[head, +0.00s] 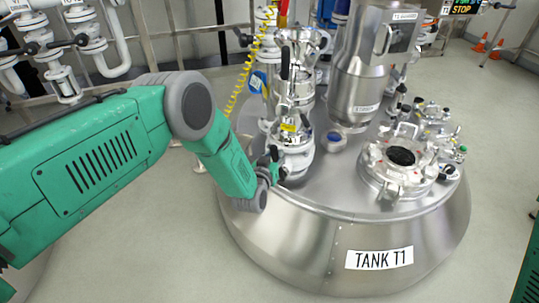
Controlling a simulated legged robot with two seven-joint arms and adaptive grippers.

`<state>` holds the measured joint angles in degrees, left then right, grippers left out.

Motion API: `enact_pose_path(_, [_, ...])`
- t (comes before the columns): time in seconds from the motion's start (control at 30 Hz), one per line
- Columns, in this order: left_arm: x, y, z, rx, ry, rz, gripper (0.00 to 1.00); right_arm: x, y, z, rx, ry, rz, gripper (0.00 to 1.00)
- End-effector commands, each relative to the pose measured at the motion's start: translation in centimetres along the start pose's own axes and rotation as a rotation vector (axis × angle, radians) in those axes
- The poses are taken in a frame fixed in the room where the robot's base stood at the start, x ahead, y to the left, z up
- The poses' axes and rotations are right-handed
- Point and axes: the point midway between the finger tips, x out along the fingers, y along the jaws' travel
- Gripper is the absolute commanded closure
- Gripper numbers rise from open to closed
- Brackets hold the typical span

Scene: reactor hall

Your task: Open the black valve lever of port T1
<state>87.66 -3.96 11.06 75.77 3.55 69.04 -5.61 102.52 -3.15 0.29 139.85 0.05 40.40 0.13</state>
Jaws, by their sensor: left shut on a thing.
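My left gripper (272,170) is at the near left side of a steel valve assembly (292,135) on top of the tank marked TANK T1 (340,225). It is small in the head view and shut on a dark piece at its fingertips, which looks like the black valve lever; the gripper mostly hides it. Another black handle (285,64) stands upright higher on the same assembly, apart from the gripper. My right gripper is out of view.
A steel cylinder (372,70) rises from the tank top. A round port (397,160) with a dark opening lies to the right. A yellow coiled hose (240,85) hangs behind. White piping (95,45) stands at the back left. The floor in front of the tank is clear.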

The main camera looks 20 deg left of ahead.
Motion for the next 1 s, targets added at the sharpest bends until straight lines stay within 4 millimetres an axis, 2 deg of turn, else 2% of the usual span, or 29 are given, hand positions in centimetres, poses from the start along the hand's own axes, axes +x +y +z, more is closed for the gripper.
enact_pose_path(0.3, [0.1,1.2,-0.2,0.11,0.008,-0.016,1.0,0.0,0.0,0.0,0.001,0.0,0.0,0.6])
enact_pose_path(0.83, [0.1,1.6,-0.1,0.124,0.004,-0.015,1.0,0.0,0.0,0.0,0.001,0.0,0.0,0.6])
enact_pose_path(0.87, [0.1,1.7,-0.1,0.124,0.004,-0.015,0.73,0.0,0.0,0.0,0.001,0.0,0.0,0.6])
enact_pose_path(0.9, [0.1,1.7,0.0,0.124,0.004,-0.015,0.59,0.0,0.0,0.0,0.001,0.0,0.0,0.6])
enact_pose_path(1.0, [0.1,1.5,0.1,0.124,0.002,-0.017,0.59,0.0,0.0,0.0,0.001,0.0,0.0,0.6])
